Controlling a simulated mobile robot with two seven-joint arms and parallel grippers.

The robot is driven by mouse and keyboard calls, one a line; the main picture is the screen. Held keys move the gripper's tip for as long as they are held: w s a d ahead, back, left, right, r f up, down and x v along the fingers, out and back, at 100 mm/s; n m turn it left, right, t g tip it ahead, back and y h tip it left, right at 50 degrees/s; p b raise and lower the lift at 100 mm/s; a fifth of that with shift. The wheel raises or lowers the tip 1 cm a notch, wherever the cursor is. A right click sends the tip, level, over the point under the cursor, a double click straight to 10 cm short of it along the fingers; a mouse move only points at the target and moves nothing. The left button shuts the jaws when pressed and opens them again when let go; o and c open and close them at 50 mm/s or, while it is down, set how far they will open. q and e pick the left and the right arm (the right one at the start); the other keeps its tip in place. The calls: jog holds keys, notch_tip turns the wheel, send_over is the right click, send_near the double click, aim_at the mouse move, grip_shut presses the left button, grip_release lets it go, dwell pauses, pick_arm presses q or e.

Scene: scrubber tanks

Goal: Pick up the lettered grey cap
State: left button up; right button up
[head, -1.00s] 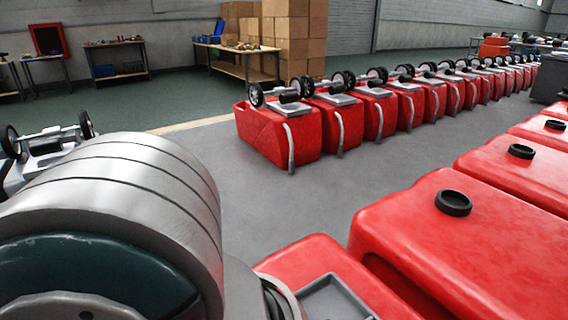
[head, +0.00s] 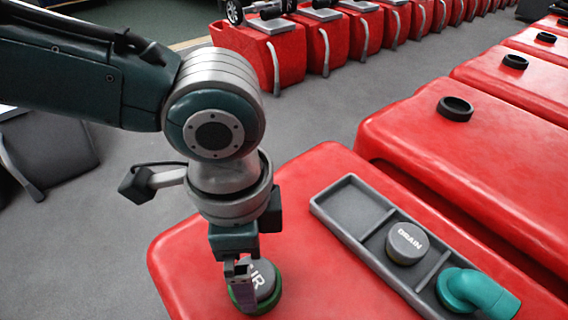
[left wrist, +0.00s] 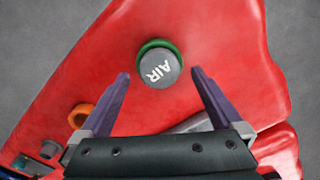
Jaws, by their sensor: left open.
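A grey cap lettered AIR (head: 262,277) sits on a green ring (head: 270,302) on top of the nearest red tank (head: 310,180). The AIR cap (left wrist: 159,69) and green ring (left wrist: 158,43) also show in the left wrist view. A second grey cap, lettered DRAIN (head: 406,242), stands in a compartment of the grey tray (head: 338,205). My left gripper (left wrist: 159,73) is open and empty, pointing at the AIR cap with one finger to each side. In the head view my left gripper (head: 240,288) partly hides that cap. My right gripper is not in view.
A teal elbow pipe (head: 478,292) lies at the tray's near end. An orange ring (left wrist: 80,115) shows at the lower left in the left wrist view. Neighbouring red tanks with black rings (head: 455,108) stand at the right. Grey floor (head: 320,120) is clear beyond the tank.

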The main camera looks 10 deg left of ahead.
aim_at(254, 281)
pick_arm(q)
notch_tip(254, 281, down, 3)
jog(key=shift+d+f+b, duration=0.1)
jog(key=shift+b, duration=0.2)
jog(key=c, duration=1.6)
